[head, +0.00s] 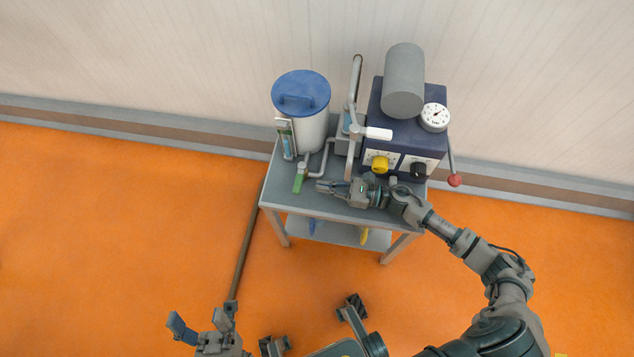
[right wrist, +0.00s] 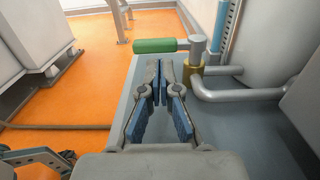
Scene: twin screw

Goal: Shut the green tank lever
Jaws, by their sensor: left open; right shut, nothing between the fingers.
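The green tank lever (head: 299,183) sits at the foot of the white tank (head: 312,132) with the blue lid, near the left front of the grey table. In the right wrist view the green lever (right wrist: 161,45) points left from its brass valve (right wrist: 193,78), just beyond my fingertips. My right gripper (head: 322,186) is shut and empty, low over the table top, just right of the lever in the head view. It also shows in the right wrist view (right wrist: 166,68); I cannot tell whether it touches the lever. My left gripper (head: 203,326) is open and empty, low over the floor, far from the table.
A dark blue machine (head: 408,135) with a yellow knob (head: 380,164), a gauge (head: 434,117) and a red-balled handle (head: 455,180) stands on the table's right. Grey pipes (head: 327,156) run from the valve beside the tank. The table's front left top (head: 285,196) is clear.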

